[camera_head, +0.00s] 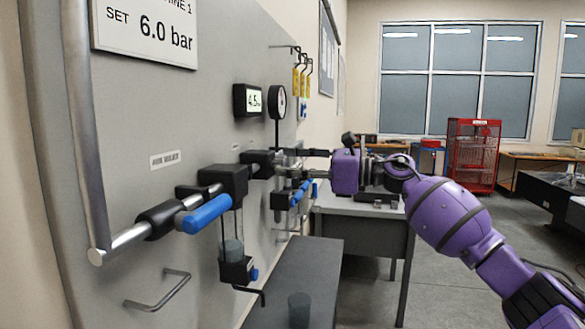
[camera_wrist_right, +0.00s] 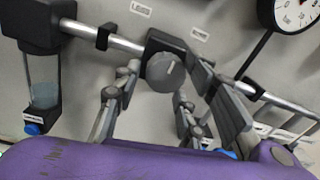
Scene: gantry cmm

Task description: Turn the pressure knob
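The pressure knob (camera_wrist_right: 166,73) is a round grey disc with a light mark, on the front of a black regulator block (camera_head: 258,163) on the wall panel's pipe. My right gripper (camera_head: 295,160) reaches in from the right, facing the block. In the right wrist view, the right gripper's fingers (camera_wrist_right: 160,85) are apart on either side of the knob; I cannot tell whether they touch it. A round dial (camera_head: 277,102) hangs beside the display. My left gripper is out of view.
A blue-handled valve (camera_head: 206,214) and filter bowl (camera_head: 234,250) stand left of the knob on the same pipe. A grey table (camera_head: 362,213) stands beyond; open floor lies to the right.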

